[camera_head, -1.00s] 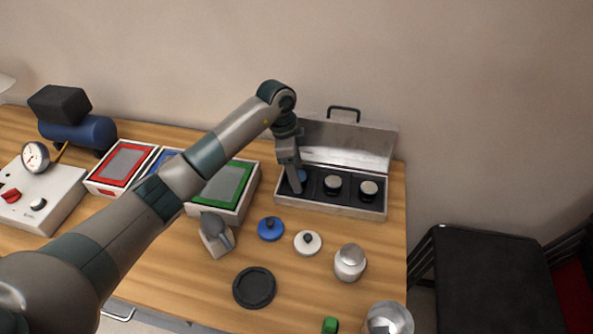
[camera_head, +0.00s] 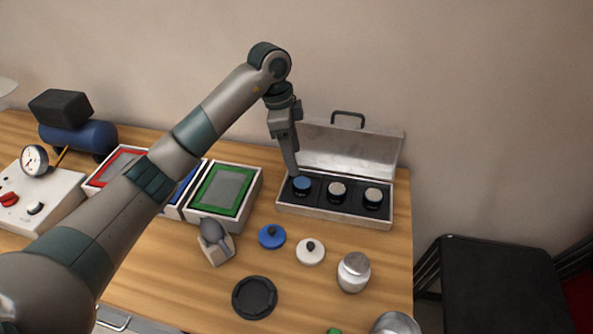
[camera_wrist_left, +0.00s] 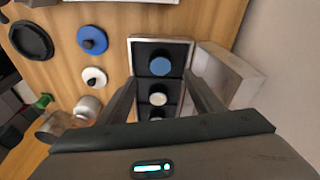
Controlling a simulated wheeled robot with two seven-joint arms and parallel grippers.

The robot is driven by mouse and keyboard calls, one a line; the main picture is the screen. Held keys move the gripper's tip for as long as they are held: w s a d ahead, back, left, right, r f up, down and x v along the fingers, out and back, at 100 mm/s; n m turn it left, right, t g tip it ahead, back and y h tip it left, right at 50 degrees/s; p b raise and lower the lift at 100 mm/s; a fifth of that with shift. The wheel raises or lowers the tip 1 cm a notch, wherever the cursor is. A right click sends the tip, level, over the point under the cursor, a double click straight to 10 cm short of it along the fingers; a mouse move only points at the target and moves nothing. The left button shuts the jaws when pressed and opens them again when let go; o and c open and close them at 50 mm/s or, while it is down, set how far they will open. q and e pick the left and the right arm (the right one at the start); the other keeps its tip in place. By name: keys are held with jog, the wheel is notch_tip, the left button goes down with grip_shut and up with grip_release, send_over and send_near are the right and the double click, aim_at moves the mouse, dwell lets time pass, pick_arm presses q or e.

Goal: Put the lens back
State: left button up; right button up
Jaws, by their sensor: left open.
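An open silver case (camera_head: 335,212) stands at the back right of the table, its lid leaning up. It holds a blue-topped lens (camera_head: 302,185) in the left compartment and two pale-topped lenses, one in the middle (camera_head: 337,190) and one on the right (camera_head: 373,196). My left gripper (camera_head: 293,170) is above the left compartment, apart from the blue-topped lens. In the left wrist view the gripper (camera_wrist_left: 160,90) is open and empty, with the blue-topped lens (camera_wrist_left: 160,66) upright in its compartment beyond the fingertips. My right gripper is not in view.
A blue knobbed disc (camera_head: 271,236), a white knobbed disc (camera_head: 310,251) and a black disc (camera_head: 254,297) lie in front of the case. A silver jar (camera_head: 353,272) stands to their right. Green (camera_head: 222,192), blue and red framed boxes stand left. A black chair (camera_head: 495,295) is beyond the table's right edge.

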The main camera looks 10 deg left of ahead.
pick_arm(q)
jog(key=shift+s+a+r+b, duration=0.1)
jog(key=shift+a+r+b, duration=0.1)
jog(key=shift+r, duration=0.65)
jog(key=shift+a+r+b, duration=0.1)
jog(key=shift+a+r, duration=0.05)
jog(key=shift+r, duration=0.65)
